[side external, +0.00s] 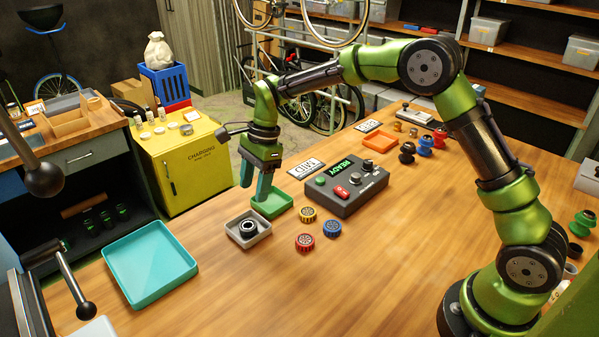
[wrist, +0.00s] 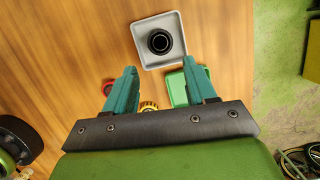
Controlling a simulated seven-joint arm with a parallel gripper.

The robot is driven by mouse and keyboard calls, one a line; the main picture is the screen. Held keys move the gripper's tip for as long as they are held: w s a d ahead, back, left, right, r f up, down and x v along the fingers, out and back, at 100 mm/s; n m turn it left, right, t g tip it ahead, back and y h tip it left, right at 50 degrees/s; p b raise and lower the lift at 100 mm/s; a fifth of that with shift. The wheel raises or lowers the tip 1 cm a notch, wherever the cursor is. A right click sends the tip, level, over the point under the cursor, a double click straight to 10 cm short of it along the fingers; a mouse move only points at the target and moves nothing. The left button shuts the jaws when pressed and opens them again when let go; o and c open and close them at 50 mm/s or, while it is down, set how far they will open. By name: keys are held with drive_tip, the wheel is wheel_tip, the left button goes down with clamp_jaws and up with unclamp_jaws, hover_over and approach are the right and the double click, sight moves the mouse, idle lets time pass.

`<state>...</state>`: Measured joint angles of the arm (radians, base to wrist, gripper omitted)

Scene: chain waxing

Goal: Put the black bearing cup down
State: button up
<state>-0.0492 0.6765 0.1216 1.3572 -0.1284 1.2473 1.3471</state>
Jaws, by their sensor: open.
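The black bearing cup (side external: 247,228) sits upright in the small grey tray (side external: 262,236) near the table's left edge. In the wrist view the cup (wrist: 160,42) rests at about the middle of the grey tray (wrist: 176,62). My gripper (side external: 254,192) is open and empty, fingers pointing down, above and behind the grey tray, in front of or over the small green tray (side external: 286,207). In the wrist view my gripper (wrist: 160,78) has its two teal fingers wide apart, with nothing between them. The cup lies beyond the fingertips and apart from them.
Yellow (side external: 307,214), red (side external: 305,242) and blue (side external: 332,228) round parts stand right of the grey tray. A control box (side external: 346,190) stands behind them. A large teal tray (side external: 150,262) is at left. The front middle of the table is clear.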

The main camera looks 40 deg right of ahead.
drive_tip(key=s+d+r+n+t, duration=0.2)
drive_tip(key=s+d+r+n, duration=0.15)
drive_tip(key=s+r, duration=0.3)
drive_tip(key=s+d+r+n+t, duration=0.1)
drive_tip(key=s+d+r+n, duration=0.1)
drive_tip(key=s+r+n, duration=0.35)
drive_tip(key=s+d+r+n+t, duration=0.1)
drive_tip(key=s+n+t, duration=0.1)
drive_tip(key=s, duration=0.5)
drive_tip(key=s+d+n+t+h, duration=0.1)
drive_tip(key=s+n, duration=0.3)
drive_tip(key=s, duration=0.4)
drive_tip(key=shift+d+r+t, duration=0.4)
drive_tip(key=shift+d+t, duration=0.1)
